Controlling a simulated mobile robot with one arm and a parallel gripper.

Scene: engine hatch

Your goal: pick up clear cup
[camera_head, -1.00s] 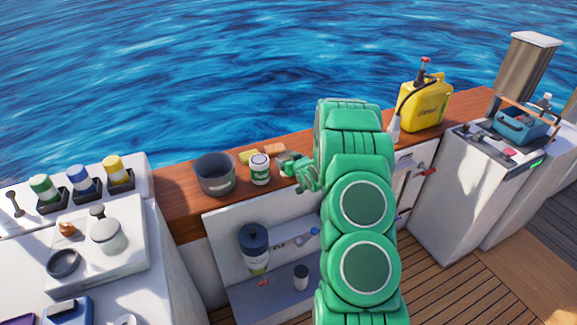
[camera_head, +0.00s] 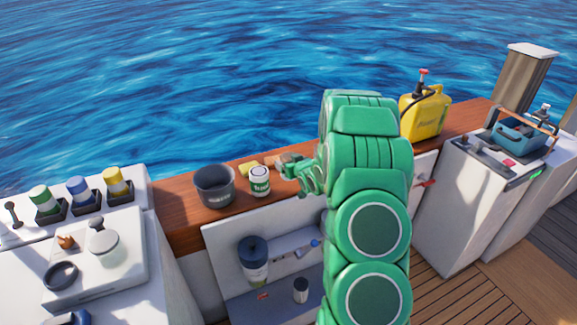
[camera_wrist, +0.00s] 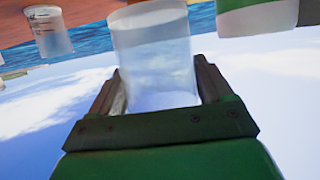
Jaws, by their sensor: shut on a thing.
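A clear cup (camera_wrist: 155,55) stands between the two fingers of my gripper (camera_wrist: 160,95) in the wrist view. The fingers are shut on it, one along each side, and its far end reaches out beyond them. In the head view my gripper (camera_head: 300,172) is over the wooden ledge, just right of a green-and-white can (camera_head: 260,181). I cannot make out the clear cup clearly there, as my gripper and arm cover that spot.
A grey pot (camera_head: 214,186) stands left of the can on the wooden ledge (camera_head: 178,205). A yellow sponge (camera_head: 249,169) lies behind the can. A yellow jug (camera_head: 425,112) stands further right. Another measuring cup (camera_wrist: 48,32) shows in the wrist view.

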